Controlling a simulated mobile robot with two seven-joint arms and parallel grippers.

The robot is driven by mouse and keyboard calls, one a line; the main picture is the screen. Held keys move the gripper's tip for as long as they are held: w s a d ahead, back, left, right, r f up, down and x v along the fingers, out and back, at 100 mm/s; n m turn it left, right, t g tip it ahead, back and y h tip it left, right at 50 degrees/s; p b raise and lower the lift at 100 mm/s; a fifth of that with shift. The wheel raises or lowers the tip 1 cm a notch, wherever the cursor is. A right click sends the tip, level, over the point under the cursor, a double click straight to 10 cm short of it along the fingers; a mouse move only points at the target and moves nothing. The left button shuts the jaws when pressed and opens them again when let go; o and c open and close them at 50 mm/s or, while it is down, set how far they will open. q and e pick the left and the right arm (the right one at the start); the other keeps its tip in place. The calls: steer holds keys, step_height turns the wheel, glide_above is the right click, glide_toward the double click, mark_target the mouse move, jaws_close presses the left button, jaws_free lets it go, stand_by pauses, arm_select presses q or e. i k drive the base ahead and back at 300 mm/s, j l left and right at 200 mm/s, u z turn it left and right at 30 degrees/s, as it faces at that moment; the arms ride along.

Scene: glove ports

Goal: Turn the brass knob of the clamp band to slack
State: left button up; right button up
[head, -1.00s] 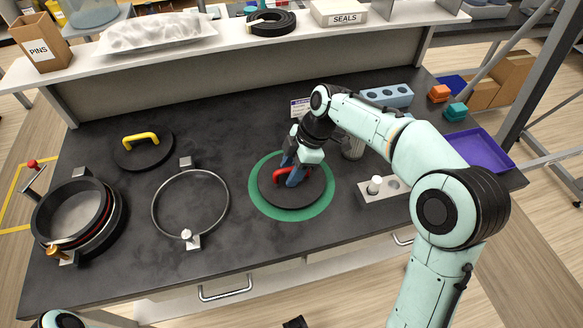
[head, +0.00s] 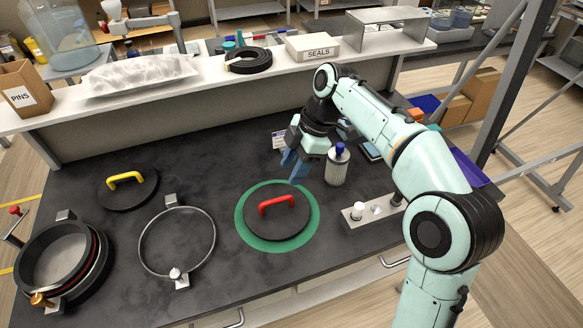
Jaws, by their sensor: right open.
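The brass knob (head: 42,300) sits at the front left of the round port (head: 62,262), low on the left of the table. A band with a dark red line runs around the port's side below its rim. A separate ring band (head: 143,243) with a pale knob (head: 176,274) lies flat to the right of the port. My right gripper (head: 292,172) is open and empty, above and behind the black lid with the red handle (head: 277,205). It is far to the right of the brass knob. My left gripper is out of view.
The red-handled lid lies on a green disc (head: 243,232). A black lid with a yellow handle (head: 126,180) lies behind the port. A blue-topped canister (head: 337,168) stands beside my right gripper; a grey block (head: 365,222) with pale pegs lies at right.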

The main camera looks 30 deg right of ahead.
mark_target(38, 299)
steer(key=k, duration=1)
